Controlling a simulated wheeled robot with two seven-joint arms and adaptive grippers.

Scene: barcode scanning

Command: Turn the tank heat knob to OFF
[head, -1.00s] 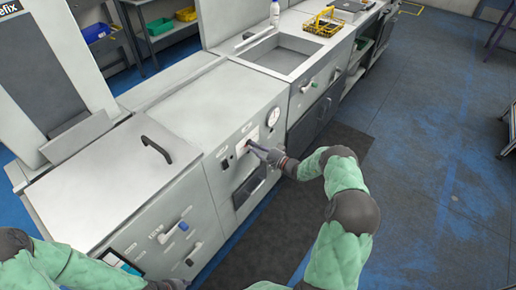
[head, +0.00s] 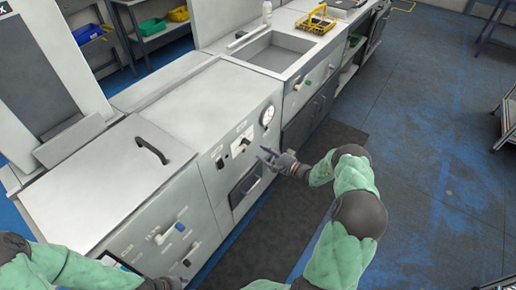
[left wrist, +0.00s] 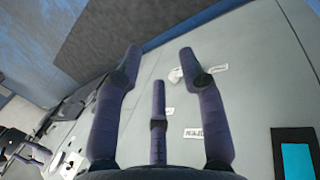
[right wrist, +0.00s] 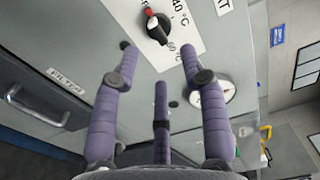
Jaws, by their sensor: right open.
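The tank heat knob (right wrist: 157,28) is black with a red mark. It sits on a white plate printed 40 °C and 60 °C in the right wrist view; the knob also shows small on the front panel in the head view (head: 240,146). My right gripper (head: 265,155) is open and empty, in front of the panel and apart from the knob. In the right wrist view its fingers (right wrist: 153,60) spread below the knob. My left gripper (left wrist: 158,62) is open and empty, facing a panel with small labels. It is mostly hidden in the head view.
A round gauge (head: 268,115) is right of the knob plate, and a black switch (head: 220,163) is left of it. A sink (head: 275,52) and yellow basket (head: 318,20) are farther back.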

